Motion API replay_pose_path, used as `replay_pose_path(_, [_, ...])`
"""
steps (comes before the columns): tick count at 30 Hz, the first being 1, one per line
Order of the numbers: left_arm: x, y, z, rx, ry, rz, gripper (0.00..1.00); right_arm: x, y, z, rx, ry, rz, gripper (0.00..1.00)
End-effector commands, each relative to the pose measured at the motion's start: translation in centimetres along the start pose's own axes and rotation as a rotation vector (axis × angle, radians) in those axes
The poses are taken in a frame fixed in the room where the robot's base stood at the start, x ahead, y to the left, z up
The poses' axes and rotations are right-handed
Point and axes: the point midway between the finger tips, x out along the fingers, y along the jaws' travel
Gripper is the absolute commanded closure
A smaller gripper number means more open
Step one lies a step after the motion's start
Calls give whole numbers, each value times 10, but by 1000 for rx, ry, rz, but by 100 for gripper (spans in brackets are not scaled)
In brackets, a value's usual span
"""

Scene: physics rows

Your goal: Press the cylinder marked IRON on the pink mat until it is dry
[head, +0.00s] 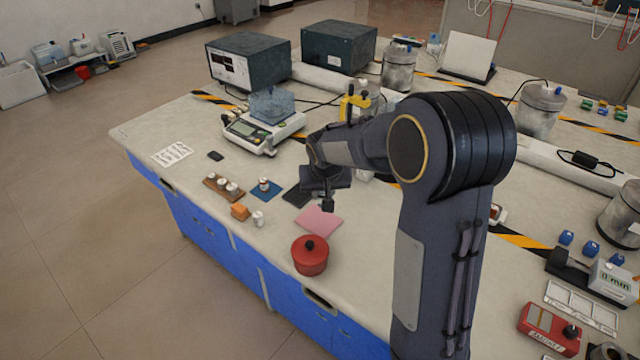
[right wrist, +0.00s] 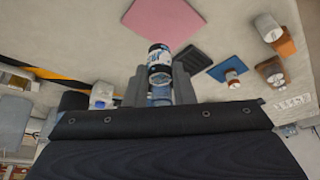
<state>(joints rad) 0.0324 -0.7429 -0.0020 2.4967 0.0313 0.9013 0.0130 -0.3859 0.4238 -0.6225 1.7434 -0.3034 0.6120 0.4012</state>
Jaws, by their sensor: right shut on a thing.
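The pink mat (head: 320,220) lies flat on the bench, bare in what shows; it is also at the top of the right wrist view (right wrist: 188,20). My right gripper (head: 328,203) is over the bench just behind the pink mat in the head view. In the right wrist view its fingers (right wrist: 160,88) are shut on a cylinder (right wrist: 160,62) with a white and blue label and dark bands. I cannot read its marking. The cylinder appears apart from the pink mat. My left gripper is not in view.
A dark mat (head: 297,195) and a blue mat (head: 264,190) with a small cylinder lie left of the pink mat.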

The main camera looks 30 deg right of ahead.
Motion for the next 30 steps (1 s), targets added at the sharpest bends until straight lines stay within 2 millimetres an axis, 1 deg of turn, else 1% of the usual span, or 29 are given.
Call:
replay_pose_path(8, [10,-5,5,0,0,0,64,14,0,6,1,0,0,100])
replay_pose_path(18, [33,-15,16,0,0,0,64,44,0,18,0,0,0,100])
replay_pose_path(21, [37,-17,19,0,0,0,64,50,0,20,0,0,0,100])
replay_pose_path(25, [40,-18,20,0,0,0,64,54,0,22,0,0,0,100])
replay_pose_path(30, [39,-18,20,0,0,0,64,53,0,22,0,1,0,100])
